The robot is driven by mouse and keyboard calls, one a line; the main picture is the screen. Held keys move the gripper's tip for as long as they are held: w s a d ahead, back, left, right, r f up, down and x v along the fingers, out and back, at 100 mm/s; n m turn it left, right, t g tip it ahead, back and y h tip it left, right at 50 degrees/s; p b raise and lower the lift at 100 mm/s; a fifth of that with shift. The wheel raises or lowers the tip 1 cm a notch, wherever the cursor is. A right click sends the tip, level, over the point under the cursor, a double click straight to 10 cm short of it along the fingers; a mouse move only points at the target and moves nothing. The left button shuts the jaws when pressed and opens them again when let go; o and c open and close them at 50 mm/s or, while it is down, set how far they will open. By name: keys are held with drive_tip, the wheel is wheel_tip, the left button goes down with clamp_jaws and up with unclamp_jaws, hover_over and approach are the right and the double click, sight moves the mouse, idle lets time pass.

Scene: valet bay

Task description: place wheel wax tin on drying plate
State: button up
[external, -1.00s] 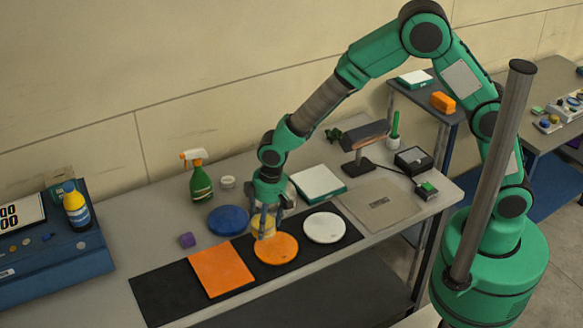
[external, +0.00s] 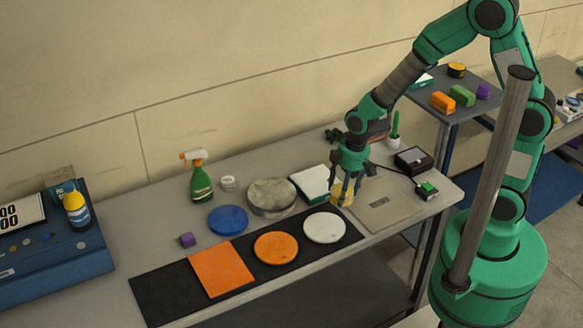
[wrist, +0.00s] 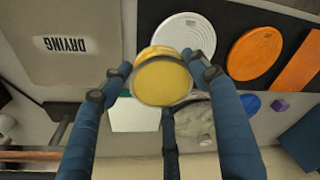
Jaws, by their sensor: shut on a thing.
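My gripper (external: 350,188) is shut on a yellow round tin (external: 341,195), the wheel wax tin. In the wrist view the tin (wrist: 163,82) sits between the blue-grey fingers of my gripper (wrist: 161,76). The drying plate is a flat grey-beige square (external: 388,208); the wrist view shows the plate (wrist: 75,62) with a "DRYING" label at upper left. In the external view the tin appears at the plate's left edge; its height above the table is hard to tell. The plate's visible surface carries nothing but its label.
A white disc (external: 324,228), an orange disc (external: 276,247) and an orange square (external: 221,269) lie on a black mat (external: 160,296). A grey round piece (external: 271,196) and a white-topped block (external: 311,183) stand behind. A black box (external: 412,160) is behind the plate.

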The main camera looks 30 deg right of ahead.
drive_tip(key=s+d+f, duration=0.2)
drive_tip(key=s+d, duration=0.6)
drive_tip(key=d, duration=0.2)
drive_tip(key=s+d+f+b, duration=0.1)
drive_tip(key=s+d+f, duration=0.2)
drive_tip(key=s+d, duration=0.6)
drive_tip(key=shift+d+m, duration=0.4)
drive_tip(key=shift+d, duration=0.8)
drive_tip(key=shift+w+b, duration=0.15)
drive_tip(key=shift+b, duration=0.15)
drive_tip(key=w+a, duration=0.1)
drive_tip(key=w, duration=0.4)
drive_tip(key=w+a+f, duration=0.1)
drive_tip(key=w, duration=0.4)
drive_tip(key=w+a, duration=0.1)
drive_tip(key=w, duration=0.4)
drive_tip(key=shift+w+a+f, duration=0.1)
drive_tip(key=shift+w+f, duration=0.15)
drive_tip(key=shift+f+b, duration=0.6)
drive_tip(key=shift+f, duration=1.15)
drive_tip(key=shift+f, duration=0.15)
